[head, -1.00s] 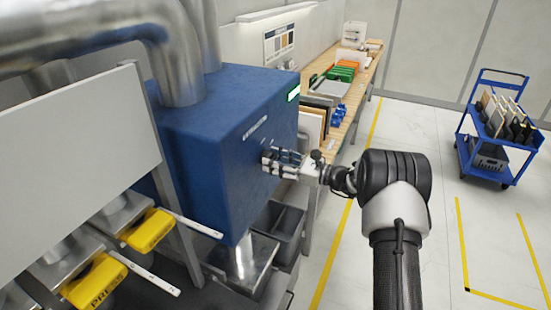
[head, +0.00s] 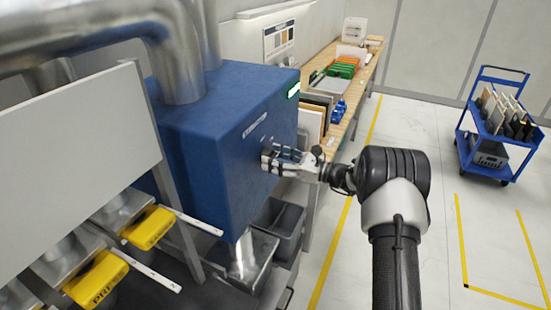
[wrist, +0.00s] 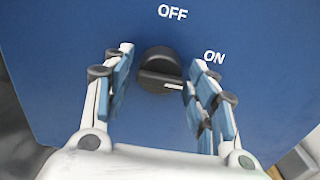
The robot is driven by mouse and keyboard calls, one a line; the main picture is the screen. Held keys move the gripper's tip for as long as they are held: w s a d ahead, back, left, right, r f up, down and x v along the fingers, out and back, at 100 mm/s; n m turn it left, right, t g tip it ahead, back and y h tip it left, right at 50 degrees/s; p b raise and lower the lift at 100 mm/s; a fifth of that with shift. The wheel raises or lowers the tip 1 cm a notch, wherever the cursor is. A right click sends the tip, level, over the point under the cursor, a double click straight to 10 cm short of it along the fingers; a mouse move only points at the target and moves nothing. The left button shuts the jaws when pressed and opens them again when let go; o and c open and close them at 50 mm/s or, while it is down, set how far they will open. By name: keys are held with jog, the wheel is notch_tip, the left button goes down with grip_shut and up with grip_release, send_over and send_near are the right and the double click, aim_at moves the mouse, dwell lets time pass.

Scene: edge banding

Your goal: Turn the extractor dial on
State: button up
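The extractor dial (wrist: 160,72) is a round black knob on the blue panel, in the middle of the wrist view. Its white mark lies at its right end, on the side of the ON label (wrist: 213,57) and a little below it. The OFF label (wrist: 172,12) is above the dial. My gripper (wrist: 157,76) is open, with one finger on each side of the dial; the right fingertip is very close to its edge, and I cannot tell whether it touches. In the head view my gripper (head: 269,160) is at the blue extractor box (head: 215,150) and hides the dial.
A wooden bench (head: 363,75) with boards and bins runs behind the box. A grey bin (head: 285,225) is beneath the box. Yellow-handled slides (head: 150,228) are at lower left. A blue trolley (head: 498,130) stands at right on mostly open floor.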

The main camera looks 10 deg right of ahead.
jog(key=shift+o, duration=0.4)
jog(key=v, duration=1.2)
